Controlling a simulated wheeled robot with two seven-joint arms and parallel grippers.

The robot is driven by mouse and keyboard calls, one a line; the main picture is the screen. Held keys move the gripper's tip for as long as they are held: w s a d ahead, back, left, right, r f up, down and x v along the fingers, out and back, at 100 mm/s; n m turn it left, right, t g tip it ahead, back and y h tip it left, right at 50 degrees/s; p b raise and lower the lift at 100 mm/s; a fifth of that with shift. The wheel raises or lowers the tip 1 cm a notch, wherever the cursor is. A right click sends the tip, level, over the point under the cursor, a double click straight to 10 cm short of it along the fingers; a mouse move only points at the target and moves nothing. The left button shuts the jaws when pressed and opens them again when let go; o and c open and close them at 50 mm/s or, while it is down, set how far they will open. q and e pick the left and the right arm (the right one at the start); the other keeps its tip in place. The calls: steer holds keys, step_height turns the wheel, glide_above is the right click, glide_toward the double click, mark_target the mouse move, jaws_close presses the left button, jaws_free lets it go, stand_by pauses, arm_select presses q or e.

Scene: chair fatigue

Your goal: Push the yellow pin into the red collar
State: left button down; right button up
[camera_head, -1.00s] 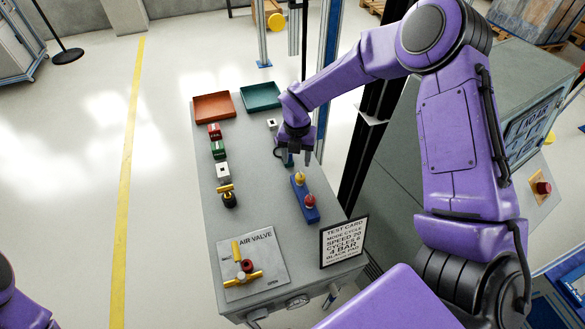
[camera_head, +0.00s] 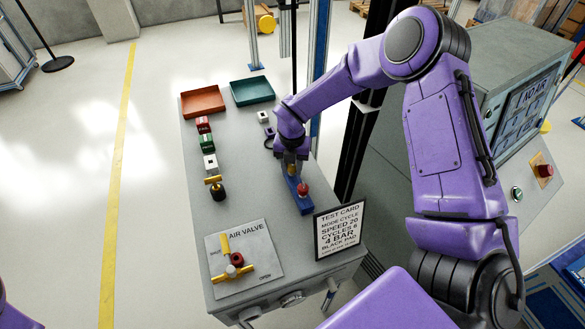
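My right gripper (camera_head: 291,169) points down over the far end of a blue block (camera_head: 299,204) on the grey bench. Its fingers hide the small yellow-topped pin there, so I cannot tell whether they grip it. A red round-topped piece (camera_head: 302,188) stands at the near end of the block, close to the fingers. I cannot tell which red part is the collar. My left gripper is out of view.
A brass-handled black fitting (camera_head: 216,189) stands left of the block, with white, green and red pieces behind it. An orange tray (camera_head: 203,101) and a green tray (camera_head: 252,91) lie at the back. A test card (camera_head: 340,229) stands at the front right.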

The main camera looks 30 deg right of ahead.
steer(key=c, duration=0.4)
steer(key=shift+o, duration=0.2)
steer(key=shift+r+p, duration=1.15)
steer(key=shift+r, duration=0.65)
steer(key=shift+r+p, duration=1.3)
steer(key=shift+r, duration=0.7)
